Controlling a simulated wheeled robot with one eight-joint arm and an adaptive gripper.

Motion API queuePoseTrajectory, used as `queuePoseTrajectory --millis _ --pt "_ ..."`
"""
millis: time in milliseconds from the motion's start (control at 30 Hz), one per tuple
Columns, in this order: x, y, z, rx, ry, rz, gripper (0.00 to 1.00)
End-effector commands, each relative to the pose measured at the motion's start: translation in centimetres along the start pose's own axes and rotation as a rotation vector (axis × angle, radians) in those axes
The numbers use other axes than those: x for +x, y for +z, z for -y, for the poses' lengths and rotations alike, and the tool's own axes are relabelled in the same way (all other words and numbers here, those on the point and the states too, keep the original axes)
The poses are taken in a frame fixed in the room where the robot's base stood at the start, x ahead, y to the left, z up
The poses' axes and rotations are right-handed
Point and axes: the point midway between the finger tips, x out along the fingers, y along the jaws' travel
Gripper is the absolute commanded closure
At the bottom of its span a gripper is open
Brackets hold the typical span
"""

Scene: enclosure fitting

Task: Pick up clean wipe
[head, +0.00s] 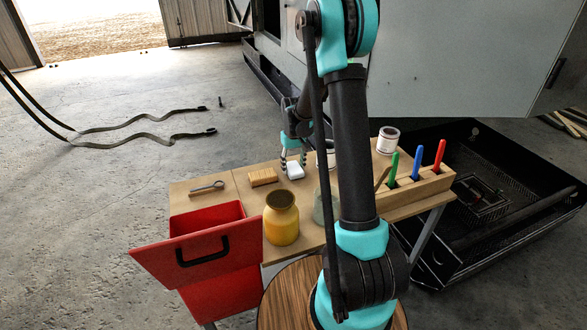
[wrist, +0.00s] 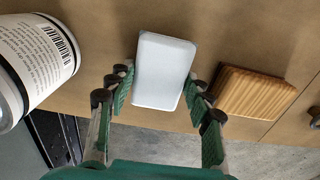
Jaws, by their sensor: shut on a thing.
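The clean wipe is a white rounded block (head: 295,171) on the wooden worktable (head: 240,185), near its far edge in the head view. In the wrist view the white wipe (wrist: 162,72) lies between the two fingers, with its long side running away from me. My gripper (head: 293,162) comes down over it from above. In the wrist view my gripper (wrist: 160,80) is shut on the wipe, with the green finger pads on its left and right sides. I cannot tell whether it is clear of the tabletop.
A ribbed wooden block (wrist: 250,90) lies right of the wipe. A labelled white can (wrist: 35,60) stands left. The table also holds a yellow jar (head: 281,220), a wrench (head: 207,188) and a rack with green, blue and red markers (head: 417,165). A red drawer (head: 200,250) hangs open.

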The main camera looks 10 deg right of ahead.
Motion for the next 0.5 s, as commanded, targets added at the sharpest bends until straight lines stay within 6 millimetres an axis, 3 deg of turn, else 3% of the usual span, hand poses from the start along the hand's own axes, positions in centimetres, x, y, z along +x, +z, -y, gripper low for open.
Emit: queuePoseTrajectory --millis 233,500 --pt "-3.2 0.0 0.0 0.0 0.0 0.0 0.67" --pt "-10.3 0.1 0.0 0.0 0.0 0.0 0.67"
